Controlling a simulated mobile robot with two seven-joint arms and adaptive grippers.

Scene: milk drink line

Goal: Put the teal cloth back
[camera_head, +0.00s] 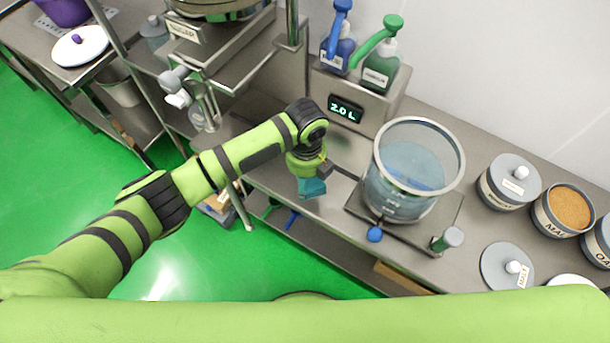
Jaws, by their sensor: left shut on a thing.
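The teal cloth (312,187) hangs at the end of my left arm, over the front part of the steel counter. My left gripper (314,176) is shut on the cloth. The arm's wrist hides most of the fingers. I cannot tell whether the cloth touches the counter. My right gripper is not in view.
A clear vessel (413,170) stands on a base just right of my left gripper. Behind it is a box with a display (346,110) and two pump bottles, blue (338,50) and green (380,68). Grey canisters (509,182) and a loose lid (507,266) are at right.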

